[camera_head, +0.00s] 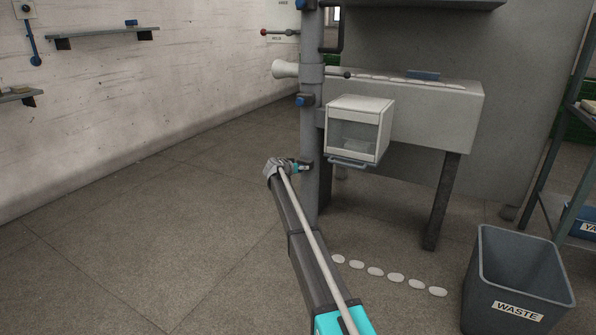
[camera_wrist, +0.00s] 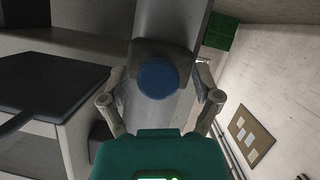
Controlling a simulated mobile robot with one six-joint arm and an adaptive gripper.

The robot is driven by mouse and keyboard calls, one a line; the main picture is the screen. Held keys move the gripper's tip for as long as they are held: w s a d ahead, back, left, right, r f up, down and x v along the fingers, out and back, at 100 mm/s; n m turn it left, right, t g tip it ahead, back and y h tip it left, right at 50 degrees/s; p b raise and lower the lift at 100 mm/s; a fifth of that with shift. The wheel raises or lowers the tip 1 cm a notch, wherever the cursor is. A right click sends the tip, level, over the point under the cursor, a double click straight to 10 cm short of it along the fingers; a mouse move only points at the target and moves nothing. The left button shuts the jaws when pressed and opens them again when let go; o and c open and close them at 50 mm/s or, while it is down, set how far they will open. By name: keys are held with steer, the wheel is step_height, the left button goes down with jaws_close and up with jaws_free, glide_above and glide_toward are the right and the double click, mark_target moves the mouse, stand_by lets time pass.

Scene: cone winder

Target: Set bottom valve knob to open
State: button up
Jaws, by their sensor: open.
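A round blue valve knob (camera_wrist: 158,79) sits on a dark block (camera_wrist: 160,52) on the grey post, facing my wrist camera. My gripper (camera_wrist: 160,84) is open, with one finger on each side of the knob and visible space between fingers and knob. In the head view my gripper (camera_head: 305,167) is at the low part of the grey post (camera_head: 312,130), level with a dark block there. The knob is hidden behind my gripper in that view. The knob's open or closed setting cannot be read.
Higher on the post are a middle blue knob (camera_head: 305,100) and an upper blue knob (camera_head: 301,5). A white box with a clear front (camera_head: 357,130) stands close right of the post. A grey waste bin (camera_head: 517,280) is front right. The floor at left is clear.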

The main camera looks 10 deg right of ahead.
jaws_close()
steer(key=shift+s+a, duration=0.7)
steer(key=shift+s, duration=0.25)
steer(key=shift+s+a, duration=0.7)
steer(key=shift+s, duration=0.2)
steer(key=shift+c, duration=0.6)
jaws_free()
steer(key=shift+o, duration=0.6)
steer(key=shift+d, duration=0.1)
